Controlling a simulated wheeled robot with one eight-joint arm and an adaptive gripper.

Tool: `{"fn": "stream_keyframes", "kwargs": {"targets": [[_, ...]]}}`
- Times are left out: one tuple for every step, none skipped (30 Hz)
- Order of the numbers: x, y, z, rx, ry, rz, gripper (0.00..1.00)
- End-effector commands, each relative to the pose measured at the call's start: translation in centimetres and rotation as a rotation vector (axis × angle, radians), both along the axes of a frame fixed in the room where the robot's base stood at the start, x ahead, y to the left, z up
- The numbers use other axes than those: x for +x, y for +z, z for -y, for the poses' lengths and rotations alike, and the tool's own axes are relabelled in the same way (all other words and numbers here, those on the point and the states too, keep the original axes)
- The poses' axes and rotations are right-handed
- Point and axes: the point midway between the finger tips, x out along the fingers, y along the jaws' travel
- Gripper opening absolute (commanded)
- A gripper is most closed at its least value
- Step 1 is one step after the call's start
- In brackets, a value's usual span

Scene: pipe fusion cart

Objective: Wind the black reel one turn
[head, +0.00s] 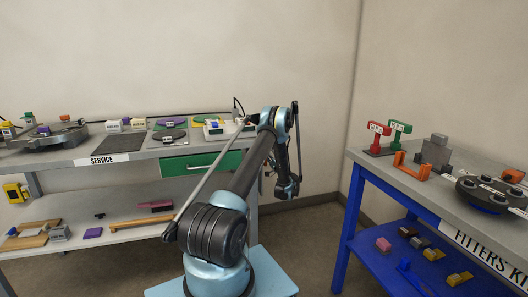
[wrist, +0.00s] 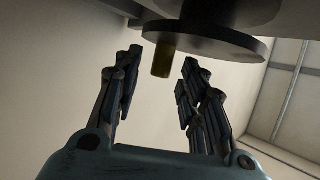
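In the wrist view a black disc, which looks like the black reel (wrist: 225,44), hangs at the top. A short brass-coloured peg (wrist: 163,58) sticks out from its left part. My gripper (wrist: 160,70) is open, with one finger on each side of the peg. Gaps show on both sides, so neither finger visibly touches it. In the head view my gripper (head: 287,190) is at the right end of the service bench, pointing down. I cannot make out the reel there; my arm may hide it.
The grey service bench (head: 118,160) has a green drawer (head: 203,163) and several tools on top. A blue-framed fitters' table (head: 352,205) stands at the right with coloured stands and a round black fixture (head: 490,192). Floor shows between the two benches.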

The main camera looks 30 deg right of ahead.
Motion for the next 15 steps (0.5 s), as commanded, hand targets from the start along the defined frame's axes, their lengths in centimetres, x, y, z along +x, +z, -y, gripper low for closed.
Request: {"fn": "stream_keyframes", "kwargs": {"targets": [[-0.1, -0.1, 0.0, 0.0, 0.0, 0.0, 0.38], [-0.2, -0.2, 0.1, 0.0, 0.0, 0.0, 0.38], [-0.4, -0.3, 0.1, -0.001, -0.001, 0.0, 0.38], [-0.6, -0.5, 0.2, -0.001, -0.001, 0.0, 0.38], [-0.9, -0.7, 0.3, 0.0, -0.001, 0.0, 0.38], [-1.3, -1.0, 0.4, -0.001, -0.002, 0.001, 0.38], [-1.6, -1.3, 0.5, -0.001, -0.002, 0.0, 0.38], [-2.0, -1.6, 0.6, 0.0, -0.003, 0.0, 0.38], [-2.6, -2.0, 0.8, 0.0, -0.002, 0.0, 0.38], [-3.1, -2.3, 0.9, 0.0, -0.002, 0.0, 0.38], [-3.5, -2.7, 1.0, 0.0, -0.002, -0.001, 0.38], [-4.2, -3.2, 1.2, -0.001, -0.002, 0.0, 0.38], [-4.6, -3.5, 1.3, 0.0, -0.003, -0.001, 0.38], [-5.1, -3.9, 1.4, 0.0, -0.003, -0.001, 0.38], [-5.6, -4.3, 1.6, 0.0, -0.003, -0.001, 0.38]]}}
